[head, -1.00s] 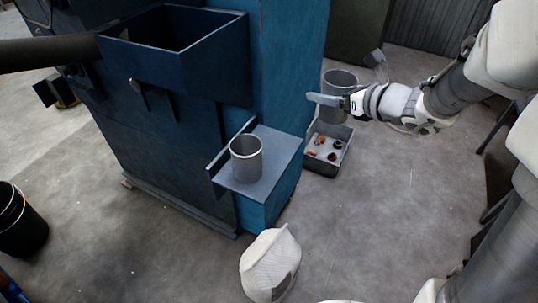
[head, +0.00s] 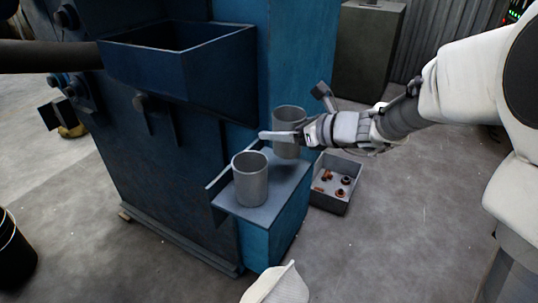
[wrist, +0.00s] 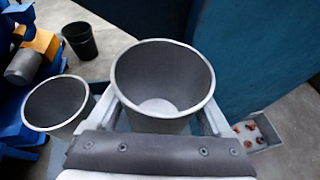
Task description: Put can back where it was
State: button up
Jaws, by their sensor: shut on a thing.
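My gripper (head: 283,136) is shut on a grey metal can (head: 289,117), holding it upright near the back end of the blue machine's side shelf (head: 266,209). In the wrist view the held can (wrist: 162,85) is open-topped and empty, with a finger on each side. Whether its base touches the shelf cannot be told. A second, similar grey can (head: 250,182) stands upright on the shelf, nearer the front; it also shows to the left of the held can in the wrist view (wrist: 57,103).
The large blue machine (head: 170,150) with its open hopper (head: 180,60) stands left of the shelf. A grey bin (head: 330,198) with several small brown parts sits on the floor behind the shelf. A black bucket (head: 14,250) is at the left. The floor at right is clear.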

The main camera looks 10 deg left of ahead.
jog(key=a, duration=0.1)
jog(key=a+f, duration=0.2)
jog(key=shift+w+b, duration=0.3)
jog(key=shift+b, duration=0.05)
jog(key=shift+f+b, duration=0.95)
jog(key=shift+f, duration=0.95)
jog(key=shift+f, duration=0.15)
jog(key=o, duration=1.3)
